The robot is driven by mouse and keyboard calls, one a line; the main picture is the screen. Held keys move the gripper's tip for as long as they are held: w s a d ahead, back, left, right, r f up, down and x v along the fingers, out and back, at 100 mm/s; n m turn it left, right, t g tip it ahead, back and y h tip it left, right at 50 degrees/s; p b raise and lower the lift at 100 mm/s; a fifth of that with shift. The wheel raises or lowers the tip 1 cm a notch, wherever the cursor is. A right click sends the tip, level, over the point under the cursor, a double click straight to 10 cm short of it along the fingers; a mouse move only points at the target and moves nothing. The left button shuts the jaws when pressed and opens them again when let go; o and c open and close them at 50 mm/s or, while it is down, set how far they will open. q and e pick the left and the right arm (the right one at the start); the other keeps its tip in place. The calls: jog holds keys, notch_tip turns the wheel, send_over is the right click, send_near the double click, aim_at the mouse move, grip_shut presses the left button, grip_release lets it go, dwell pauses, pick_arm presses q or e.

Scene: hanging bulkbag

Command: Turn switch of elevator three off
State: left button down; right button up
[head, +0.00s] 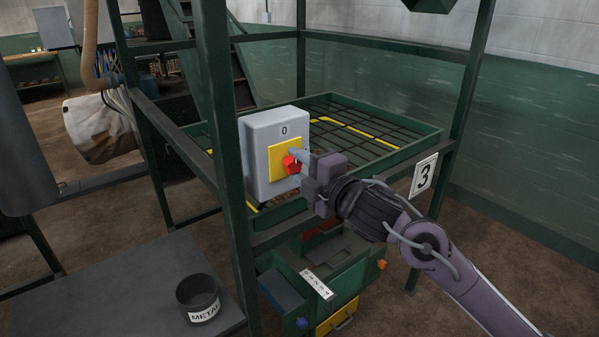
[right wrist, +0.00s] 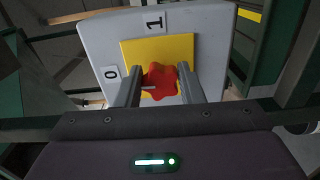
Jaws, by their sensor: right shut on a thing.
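The switch is a grey box (head: 268,135) with a yellow plate (head: 262,150) and a red knob (head: 290,164), fixed to the green frame beside the number 3 sign (head: 423,175). In the head view a 0 shows at the top of the box. My right gripper (head: 297,160) is shut on the red knob. In the right wrist view its two fingers (right wrist: 164,92) lie on either side of the red knob (right wrist: 160,80). There the 0 is left of the yellow plate (right wrist: 178,50) and the 1 above it. A white mark on the knob points left, toward the 0 side. My left gripper is not in view.
A green post (head: 228,170) stands just left of the switch box. A green grated tray (head: 350,125) lies behind it. A dark METAL cup (head: 198,297) stands on a grey surface (head: 120,285) at lower left. Open brown floor lies at right.

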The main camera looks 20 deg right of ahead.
dwell(0.3)
jog(key=o, duration=1)
jog(key=shift+b+v, duration=1.05)
jog(key=shift+v, duration=2.85)
